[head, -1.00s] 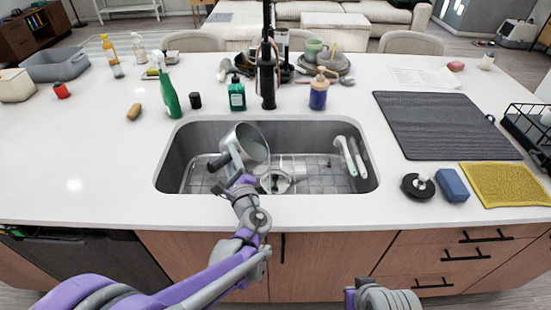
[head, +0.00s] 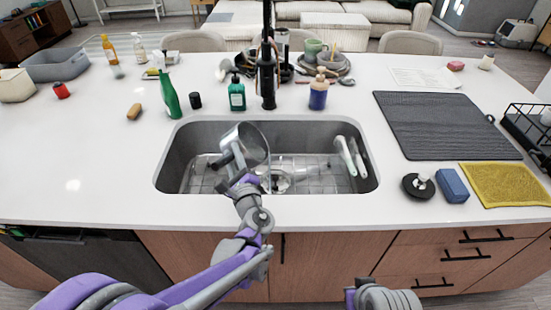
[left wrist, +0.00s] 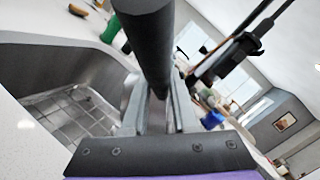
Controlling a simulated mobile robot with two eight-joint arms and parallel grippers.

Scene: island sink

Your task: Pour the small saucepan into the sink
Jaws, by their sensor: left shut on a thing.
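The small saucepan (head: 249,141) is a grey metal pan, held tilted on its side inside the sink (head: 170,168), in its left half. Its mouth faces right and down. My left gripper (head: 238,181) is shut on its dark handle, which fills the space between the fingers in the left wrist view (left wrist: 150,45). Pale, see-through streaks show below the pan, near the drain (head: 275,180); I cannot tell clearly what they are. My right arm shows only as a stub at the bottom, and its fingers are out of the picture.
Two white-handled items (head: 350,156) lean in the sink's right side. A black tap (head: 267,75) stands behind it. A black dish mat (head: 440,125) lies right.

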